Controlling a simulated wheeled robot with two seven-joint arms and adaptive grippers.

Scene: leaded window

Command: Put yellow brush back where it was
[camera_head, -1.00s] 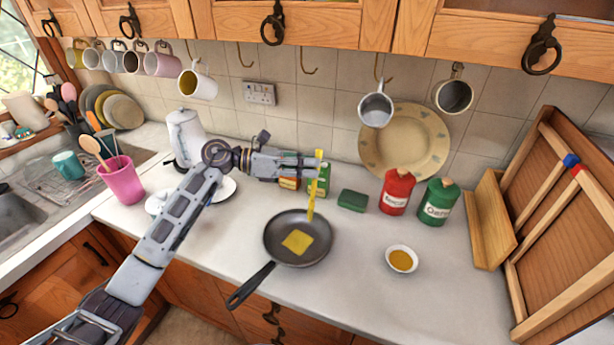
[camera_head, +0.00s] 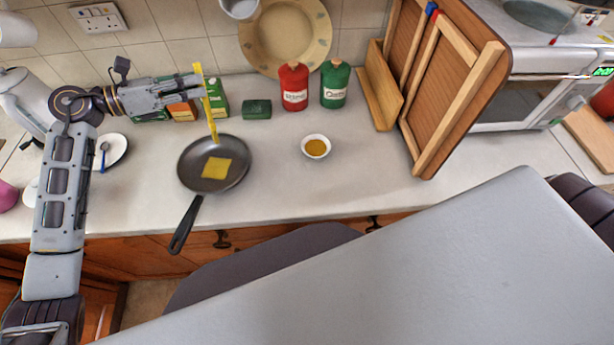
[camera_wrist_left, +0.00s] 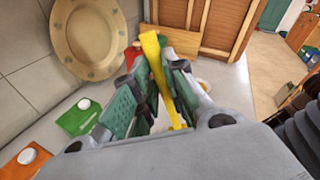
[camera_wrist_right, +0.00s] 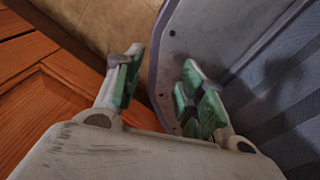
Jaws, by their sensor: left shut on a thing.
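My left gripper (camera_head: 200,88) is shut on the yellow brush (camera_head: 209,112). The brush is long and thin and hangs nearly upright, with its lower end at the far rim of the black frying pan (camera_head: 236,180) in the head view. I cannot tell whether it touches the pan. In the left wrist view the brush (camera_wrist_left: 158,72) passes between the fingers of the left gripper (camera_wrist_left: 155,85). My right gripper (camera_wrist_right: 163,90) shows only in the right wrist view, open and empty.
The pan holds a yellow square (camera_head: 216,168). A small bowl of yellow-brown stuff (camera_head: 316,146), a green sponge (camera_head: 257,109), a red canister (camera_head: 294,88) and a green canister (camera_head: 335,85) stand nearby. Wooden boards (camera_head: 440,85) lean at the right. The counter right of the bowl is clear.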

